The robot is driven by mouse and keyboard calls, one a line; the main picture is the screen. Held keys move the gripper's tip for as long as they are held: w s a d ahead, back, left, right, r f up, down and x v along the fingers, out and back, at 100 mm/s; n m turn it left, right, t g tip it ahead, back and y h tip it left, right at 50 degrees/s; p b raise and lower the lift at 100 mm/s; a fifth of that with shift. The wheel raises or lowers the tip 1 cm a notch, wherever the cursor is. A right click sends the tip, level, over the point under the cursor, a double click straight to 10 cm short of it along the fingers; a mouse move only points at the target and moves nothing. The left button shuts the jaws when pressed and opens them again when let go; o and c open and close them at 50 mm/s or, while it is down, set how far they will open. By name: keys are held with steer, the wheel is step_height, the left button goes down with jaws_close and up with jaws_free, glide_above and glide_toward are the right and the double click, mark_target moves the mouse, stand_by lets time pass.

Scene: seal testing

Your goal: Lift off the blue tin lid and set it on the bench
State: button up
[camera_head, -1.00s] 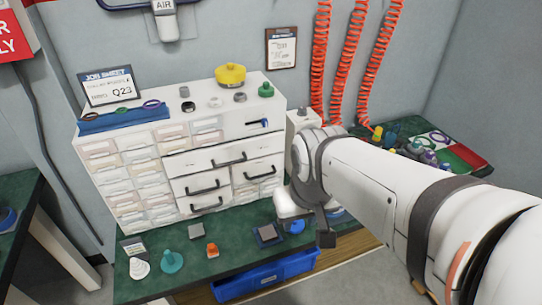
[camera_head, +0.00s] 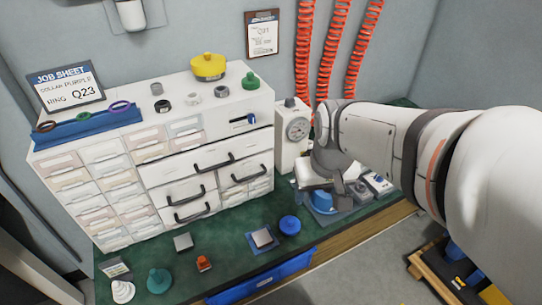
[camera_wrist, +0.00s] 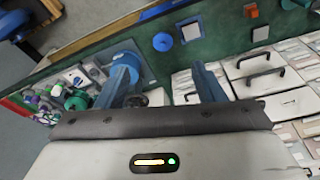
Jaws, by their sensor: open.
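A broad blue round tin (camera_head: 322,202) stands on the green bench, partly hidden beneath my gripper. In the wrist view a blue round top (camera_wrist: 146,72) shows behind the left finger; I cannot tell where lid and tin meet. A smaller blue scalloped disc (camera_head: 289,225) lies to its left on the bench, and it also shows in the wrist view (camera_wrist: 163,41). My gripper (camera_wrist: 163,75) is open, with nothing between its two fingers. In the head view my gripper (camera_head: 328,175) hangs just above the broad blue tin, with its fingertips poorly visible.
A white drawer cabinet (camera_head: 155,170) stands on the left, with a yellow tin (camera_head: 207,67) on top. A gauge box (camera_head: 292,130) is behind my gripper. A square block on a pad (camera_head: 262,238) and an orange part (camera_head: 204,263) lie on the bench (camera_head: 232,232).

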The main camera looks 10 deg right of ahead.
mark_target(291, 222)
steer(key=o, duration=0.6)
steer(key=w+f+g+b, duration=0.1)
steer(key=w+f+b, duration=0.7)
steer(key=f, duration=0.9)
steer(key=w, duration=0.3)
steer(key=shift+w+d, duration=0.15)
steer(key=shift+w, duration=0.05)
steer(key=shift+o, duration=0.3)
steer(key=shift+g, duration=0.6)
steer(key=w+f+b, duration=0.2)
steer(key=f, duration=0.3)
steer(key=w+f+b, duration=0.1)
steer(key=w+f, duration=0.1)
steer(key=f, duration=0.3)
steer(key=w+f+b, duration=0.2)
steer(key=f, duration=0.3)
steer(key=shift+w+f+b, duration=0.15)
steer(key=shift+w+b, duration=0.05)
steer(key=shift+b, duration=0.15)
steer(key=shift+s+a+f+b, duration=0.1)
steer(key=shift+f+b, duration=0.1)
steer(key=shift+f, duration=0.65)
steer(key=shift+w+a+f+b, duration=0.1)
steer(key=shift+f+b, duration=0.15)
steer(key=shift+f, duration=0.6)
steer(key=shift+s+a+f+b, duration=0.1)
steer(key=shift+f+b, duration=0.1)
steer(key=shift+f, duration=0.65)
